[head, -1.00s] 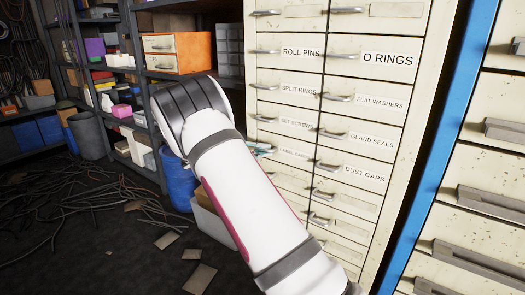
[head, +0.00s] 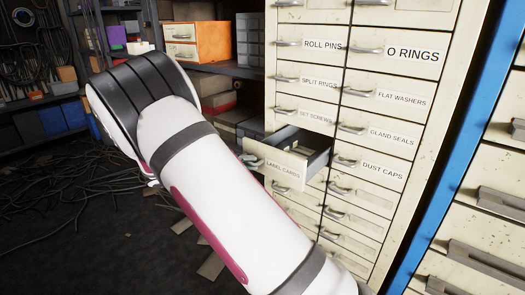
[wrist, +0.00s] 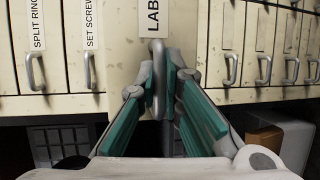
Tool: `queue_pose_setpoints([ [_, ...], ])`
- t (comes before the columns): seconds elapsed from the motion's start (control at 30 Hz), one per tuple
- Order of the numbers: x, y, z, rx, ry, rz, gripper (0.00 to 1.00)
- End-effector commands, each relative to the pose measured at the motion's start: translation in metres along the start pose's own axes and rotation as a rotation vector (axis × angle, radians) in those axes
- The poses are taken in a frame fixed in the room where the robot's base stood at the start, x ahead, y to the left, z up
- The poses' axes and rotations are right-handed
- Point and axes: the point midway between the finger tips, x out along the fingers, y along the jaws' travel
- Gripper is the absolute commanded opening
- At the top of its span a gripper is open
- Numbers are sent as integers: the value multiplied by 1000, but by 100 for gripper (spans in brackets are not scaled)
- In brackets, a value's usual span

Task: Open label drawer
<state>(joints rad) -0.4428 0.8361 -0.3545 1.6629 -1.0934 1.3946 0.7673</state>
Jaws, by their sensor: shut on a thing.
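The label drawer (head: 284,172), marked "LABEL CARDS", is a cream drawer in the left column of the cabinet, below "SET SCREWS". It is pulled out, and its dark inside shows. Its front also shows in the wrist view (wrist: 151,75), with "LAB" readable. My gripper (wrist: 158,82) is shut on the drawer's metal handle (wrist: 158,60), with the teal finger pads on either side of it. In the head view my white arm hides most of the gripper, and only a bit of it shows near the handle.
The cream cabinet (head: 388,103) holds other shut drawers with protruding handles, such as "DUST CAPS" (head: 383,172). A blue-edged cabinet (head: 437,140) stands at the right. Shelves with an orange drawer box (head: 197,42) stand behind. Cables (head: 75,180) litter the floor at left.

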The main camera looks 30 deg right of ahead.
Motion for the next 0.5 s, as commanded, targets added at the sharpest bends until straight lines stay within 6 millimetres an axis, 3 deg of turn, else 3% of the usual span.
queue_pose_setpoints([
  [0.03, -13, -2, 4, -4, 5, 0, 0],
  [0.2, -43, -8, 17, -3, 4, 1, 0],
  [0.5, -70, -15, 29, -2, 1, 0, 0],
])
